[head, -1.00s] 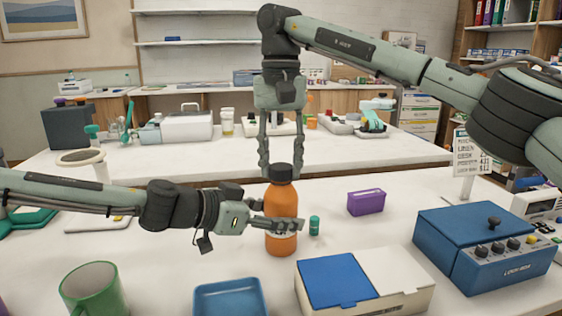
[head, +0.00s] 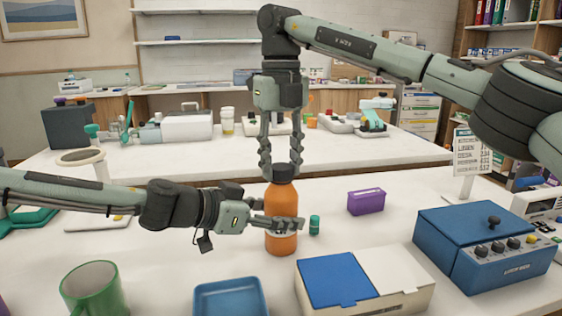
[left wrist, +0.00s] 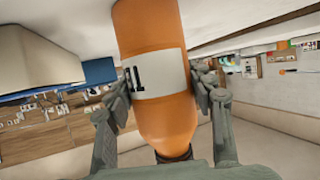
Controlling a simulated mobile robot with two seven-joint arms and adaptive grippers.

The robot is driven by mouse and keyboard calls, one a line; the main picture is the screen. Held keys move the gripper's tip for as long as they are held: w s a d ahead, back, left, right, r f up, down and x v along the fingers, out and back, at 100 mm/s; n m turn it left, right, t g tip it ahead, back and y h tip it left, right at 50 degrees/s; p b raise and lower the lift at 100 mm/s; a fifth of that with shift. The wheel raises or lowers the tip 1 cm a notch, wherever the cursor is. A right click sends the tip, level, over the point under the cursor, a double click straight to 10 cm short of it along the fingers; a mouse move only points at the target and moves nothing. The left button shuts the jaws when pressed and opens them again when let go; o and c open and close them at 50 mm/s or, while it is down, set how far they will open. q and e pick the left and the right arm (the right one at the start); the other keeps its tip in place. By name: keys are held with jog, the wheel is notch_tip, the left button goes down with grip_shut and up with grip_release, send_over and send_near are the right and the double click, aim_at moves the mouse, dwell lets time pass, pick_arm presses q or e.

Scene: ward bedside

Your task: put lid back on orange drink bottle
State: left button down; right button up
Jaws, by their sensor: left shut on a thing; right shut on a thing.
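The orange drink bottle (head: 281,207) stands upright on the white table, with a pale label band that also shows in the left wrist view (left wrist: 158,75). My left gripper (head: 283,225) is shut around its lower middle, one finger on each side in the left wrist view. The dark lid (head: 284,172) sits at the bottle's top, over the neck. My right gripper (head: 281,165) points straight down from above and is shut on the lid, with its fingertips on either side. Whether the lid's threads are engaged cannot be seen.
A small green-capped vial (head: 314,225) stands just right of the bottle. A purple box (head: 366,202), a blue-and-white box (head: 400,273), a blue tray (head: 230,300) and a green mug (head: 92,292) stand around. A blue device (head: 485,255) is at right.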

jog(key=m, duration=1.1)
jog(key=o, duration=1.3)
jog(key=shift+r, duration=2.25)
jog(key=shift+n, duration=0.3)
jog(key=shift+c, duration=0.5)
